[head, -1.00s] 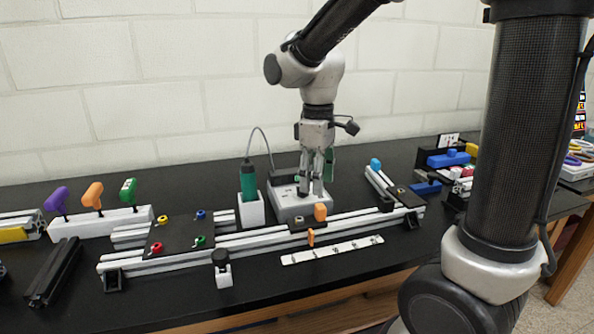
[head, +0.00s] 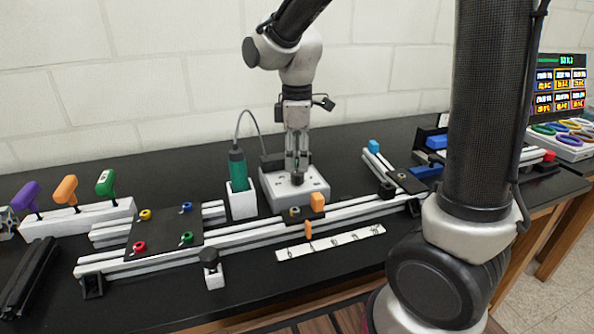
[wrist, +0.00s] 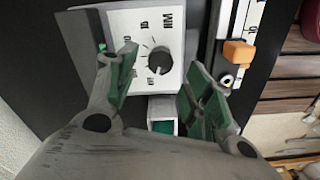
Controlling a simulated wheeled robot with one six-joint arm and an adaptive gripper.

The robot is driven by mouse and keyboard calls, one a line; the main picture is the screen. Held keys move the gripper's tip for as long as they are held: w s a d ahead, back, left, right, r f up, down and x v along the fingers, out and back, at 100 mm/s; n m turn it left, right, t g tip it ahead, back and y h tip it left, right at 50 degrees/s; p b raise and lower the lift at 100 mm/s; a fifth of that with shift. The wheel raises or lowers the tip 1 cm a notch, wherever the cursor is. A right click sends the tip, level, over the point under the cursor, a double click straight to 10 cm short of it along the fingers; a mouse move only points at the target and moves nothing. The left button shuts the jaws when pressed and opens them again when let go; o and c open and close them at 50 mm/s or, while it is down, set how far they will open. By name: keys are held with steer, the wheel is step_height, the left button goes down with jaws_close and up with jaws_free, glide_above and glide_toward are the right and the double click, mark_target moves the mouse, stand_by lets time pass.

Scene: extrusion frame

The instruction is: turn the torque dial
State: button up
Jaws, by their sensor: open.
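The torque dial (wrist: 160,60) is a round black knob on the white face of a control box, with printed marks around it in the wrist view. In the head view the white box (head: 318,190) stands on the dark bench near the wall. In the wrist view my gripper (wrist: 158,76) is open, with one green-padded finger on each side of the dial. Gaps show between the pads and the knob, and I see no contact.
A green screwdriver (head: 238,168) stands in a white holder (head: 243,204) just left of the box, with a cable looping behind. An aluminium rail frame (head: 250,236) with an orange block (head: 317,201) lies in front. Colored-handled tools (head: 65,190) stand at left.

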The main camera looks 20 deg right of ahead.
mark_target(297, 172)
steer(key=shift+f, duration=2.2)
steer(key=c, duration=1)
steer(key=shift+m, duration=3.4)
steer(key=o, duration=1)
